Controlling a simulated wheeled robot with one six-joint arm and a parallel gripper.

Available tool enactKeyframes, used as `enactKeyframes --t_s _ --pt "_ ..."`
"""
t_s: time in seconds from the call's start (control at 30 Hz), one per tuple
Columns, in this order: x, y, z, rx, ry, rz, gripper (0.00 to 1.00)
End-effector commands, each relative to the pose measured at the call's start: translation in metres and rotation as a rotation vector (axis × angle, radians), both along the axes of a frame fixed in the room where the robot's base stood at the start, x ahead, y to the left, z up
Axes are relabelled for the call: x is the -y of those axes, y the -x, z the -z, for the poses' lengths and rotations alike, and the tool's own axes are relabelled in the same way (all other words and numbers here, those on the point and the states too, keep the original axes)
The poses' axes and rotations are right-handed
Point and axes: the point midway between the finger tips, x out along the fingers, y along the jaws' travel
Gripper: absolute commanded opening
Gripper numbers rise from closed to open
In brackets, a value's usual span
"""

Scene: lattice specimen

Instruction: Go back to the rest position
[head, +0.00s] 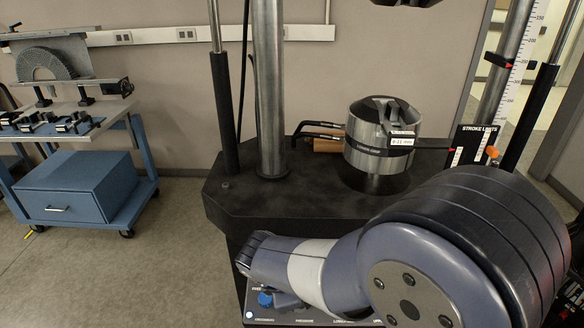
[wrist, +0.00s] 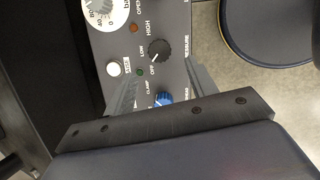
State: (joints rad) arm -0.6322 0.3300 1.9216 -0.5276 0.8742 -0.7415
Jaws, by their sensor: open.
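My gripper (wrist: 162,74) shows in the wrist view with its two ridged grey fingers apart and nothing held between them. It is over a grey control panel (wrist: 138,48). A blue knob (wrist: 163,99) lies in view between the fingers, and a black knob (wrist: 160,50) is just beyond them. I cannot tell whether a finger touches the panel. In the head view my arm crosses the lower right and hides the fingers. The panel (head: 318,309) shows below my arm, with the blue knob (head: 265,299) at its left.
A dark machine base (head: 240,190) with columns and a metal lower grip (head: 365,150) stands behind my arm. A stroke-limits plate (head: 470,145) is at its right. A blue cart (head: 80,190) is at the left, with open floor (head: 180,240) between. A round dark seat (wrist: 275,30) is right of the panel.

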Motion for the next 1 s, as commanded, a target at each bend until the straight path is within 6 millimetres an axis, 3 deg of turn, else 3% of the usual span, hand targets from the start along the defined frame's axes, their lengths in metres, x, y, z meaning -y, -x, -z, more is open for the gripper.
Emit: enactKeyframes --t_s 0.2,0.4,1.0 --pt "0.012 -0.012 0.040 -0.004 0.002 0.003 0.54" --pt "0.018 -0.019 0.062 -0.001 0.001 0.002 0.54" --pt "0.017 -0.020 0.060 0.001 -0.006 0.016 0.54"
